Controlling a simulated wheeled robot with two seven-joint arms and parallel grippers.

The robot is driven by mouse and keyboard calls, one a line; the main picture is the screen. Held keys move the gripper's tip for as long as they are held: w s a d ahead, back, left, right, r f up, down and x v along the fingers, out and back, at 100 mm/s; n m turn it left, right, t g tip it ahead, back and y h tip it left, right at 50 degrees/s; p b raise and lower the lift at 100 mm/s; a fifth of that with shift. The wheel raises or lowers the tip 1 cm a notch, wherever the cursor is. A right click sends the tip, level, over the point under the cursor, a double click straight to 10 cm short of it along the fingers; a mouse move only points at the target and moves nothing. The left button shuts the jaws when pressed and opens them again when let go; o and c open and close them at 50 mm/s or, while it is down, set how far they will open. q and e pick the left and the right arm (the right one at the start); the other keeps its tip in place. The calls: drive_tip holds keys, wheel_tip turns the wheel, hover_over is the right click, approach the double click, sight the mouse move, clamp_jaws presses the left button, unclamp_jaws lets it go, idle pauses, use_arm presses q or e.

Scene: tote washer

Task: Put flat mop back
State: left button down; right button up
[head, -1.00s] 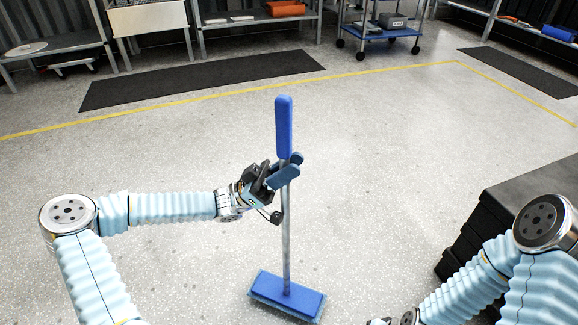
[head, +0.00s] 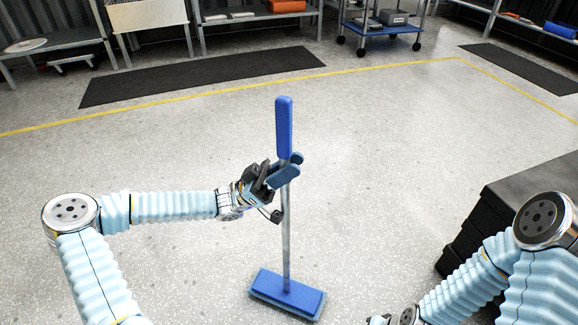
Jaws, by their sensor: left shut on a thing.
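The flat mop (head: 286,232) stands nearly upright in the middle of the head view. It has a blue grip at the top, a grey pole and a flat blue head (head: 288,291) low in the picture, at or just above the floor; I cannot tell which. My left gripper (head: 284,172) is shut on the pole just below the blue grip. My right arm comes in at the lower right. Only a small dark part of its gripper (head: 378,320) shows at the bottom edge, and its fingers are cut off.
A black stack of crates or a cabinet (head: 525,190) stands at the right beside my right arm. A blue wheeled cart (head: 385,30), shelves (head: 258,17) and dark mats (head: 205,75) lie at the back, beyond a yellow floor line (head: 375,70). The floor between is clear.

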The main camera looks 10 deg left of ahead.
idle(0.3)
use_arm(q)
drive_tip(key=shift+f, duration=0.7)
idle(0.4)
unclamp_jaws()
drive_tip(key=shift+f, duration=0.1)
idle(0.4)
drive_tip(key=shift+a, duration=0.1)
drive_tip(key=a+p, duration=0.1)
drive_tip(key=a, duration=0.8)
drive_tip(key=shift+s, duration=0.4)
idle(0.6)
drive_tip(key=shift+d, duration=0.1)
idle(0.4)
